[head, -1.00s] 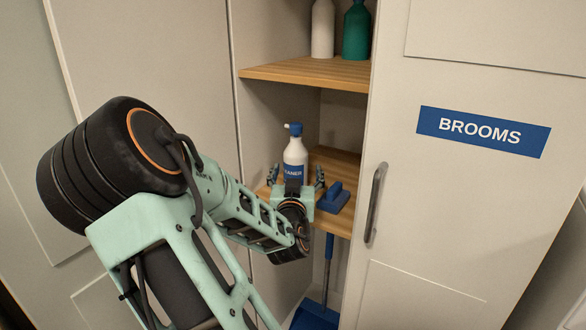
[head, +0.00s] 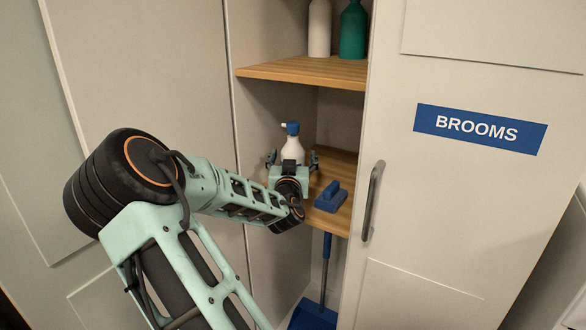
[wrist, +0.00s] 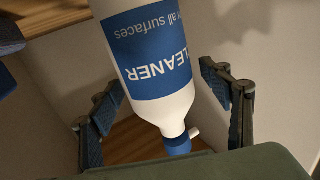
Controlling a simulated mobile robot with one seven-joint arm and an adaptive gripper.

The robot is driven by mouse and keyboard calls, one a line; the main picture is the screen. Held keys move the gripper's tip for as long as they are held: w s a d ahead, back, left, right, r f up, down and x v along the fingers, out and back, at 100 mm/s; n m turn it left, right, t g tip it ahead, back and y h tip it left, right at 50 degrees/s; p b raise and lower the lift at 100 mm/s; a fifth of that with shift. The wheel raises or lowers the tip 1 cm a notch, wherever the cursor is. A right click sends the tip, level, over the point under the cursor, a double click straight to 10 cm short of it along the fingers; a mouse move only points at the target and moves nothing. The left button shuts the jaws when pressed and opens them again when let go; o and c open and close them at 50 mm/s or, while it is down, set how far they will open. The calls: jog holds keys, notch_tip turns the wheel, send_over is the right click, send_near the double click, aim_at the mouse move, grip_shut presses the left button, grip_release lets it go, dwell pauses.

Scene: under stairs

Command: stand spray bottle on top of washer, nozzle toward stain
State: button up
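The spray bottle (head: 292,147) is white with a blue spray head and stands upright on the middle shelf of the cupboard. Its blue CLEANER label (wrist: 152,55) shows upside down in the wrist view. My gripper (head: 292,162) is in front of the bottle, with one finger on each side of it. In the wrist view the fingers are spread, with gaps between them and the bottle. In the head view the gripper hides the lower bottle. The nozzle points left in the head view. No washer or stain is in view.
A blue brush (head: 331,196) lies on the middle shelf (head: 341,165), just right of my gripper. The upper shelf (head: 300,71) holds a white bottle (head: 319,28) and a green bottle (head: 353,30). The BROOMS door (head: 465,200) bounds the right; a blue dustpan (head: 314,316) is below.

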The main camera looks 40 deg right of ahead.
aim_at(292, 125)
jog(key=shift+r, duration=0.1)
jog(key=c, duration=1.7)
jog(key=shift+r, duration=0.1)
notch_tip(292, 125, up, 10)
jog(key=shift+f+p, duration=0.1)
jog(key=shift+p, duration=0.85)
jog(key=o, duration=1)
grip_shut()
